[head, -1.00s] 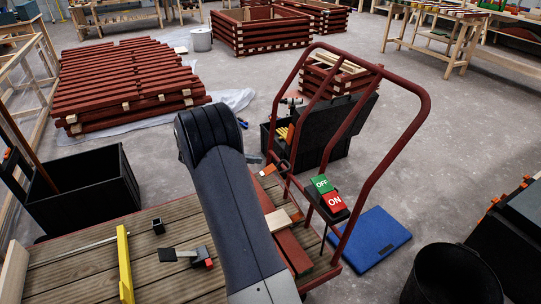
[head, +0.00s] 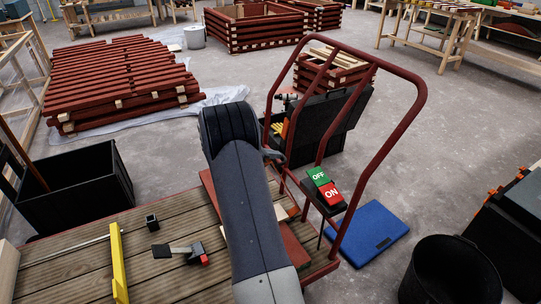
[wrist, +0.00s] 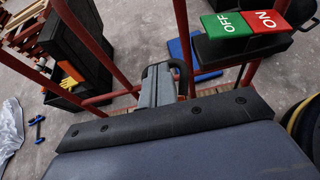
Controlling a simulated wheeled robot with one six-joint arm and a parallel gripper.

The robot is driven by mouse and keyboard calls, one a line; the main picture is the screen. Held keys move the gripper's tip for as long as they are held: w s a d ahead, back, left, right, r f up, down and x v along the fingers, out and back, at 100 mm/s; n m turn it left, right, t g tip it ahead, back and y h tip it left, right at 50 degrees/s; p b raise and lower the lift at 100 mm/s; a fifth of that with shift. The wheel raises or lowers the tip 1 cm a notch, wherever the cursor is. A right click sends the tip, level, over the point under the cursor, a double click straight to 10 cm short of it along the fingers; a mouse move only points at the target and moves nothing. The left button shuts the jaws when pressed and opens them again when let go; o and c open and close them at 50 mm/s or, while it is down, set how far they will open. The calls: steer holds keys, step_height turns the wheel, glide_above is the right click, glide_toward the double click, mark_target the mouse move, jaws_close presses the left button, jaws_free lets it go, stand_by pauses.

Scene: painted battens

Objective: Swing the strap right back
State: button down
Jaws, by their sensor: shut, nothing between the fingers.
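My gripper (head: 274,155) shows only in part beyond the end of my arm, just left of the trolley's red tube handle (head: 409,132). In the wrist view my gripper (wrist: 166,78) is shut and empty, over the trolley edge among the red tubes. I cannot make out the strap for certain in either view. My arm hides part of the trolley deck.
A green-and-red OFF/ON block (head: 325,186) sits on the handle, close to my gripper. The trolley's plank deck (head: 150,278) holds a yellow bar (head: 118,262) and small tools.

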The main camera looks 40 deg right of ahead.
steer(key=shift+s+d+r+p, duration=0.1)
steer(key=shift+d+r+p, duration=0.1)
steer(key=shift+d+p, duration=0.15)
steer(key=s+d+y+p, duration=0.2)
steer(key=d+p, duration=0.3)
steer(key=d, duration=0.3)
steer(key=s+d+f+t+y+p, duration=0.1)
steer(key=s+d+p, duration=0.2)
steer(key=d+p, duration=0.2)
steer(key=d, duration=0.3)
steer(key=shift+y+p, duration=0.35)
steer(key=shift+y, duration=0.05)
steer(key=p+v, duration=0.5)
steer(key=v, duration=0.4)
steer(key=shift+r, duration=0.65)
steer(key=shift+s+d+f, duration=0.1)
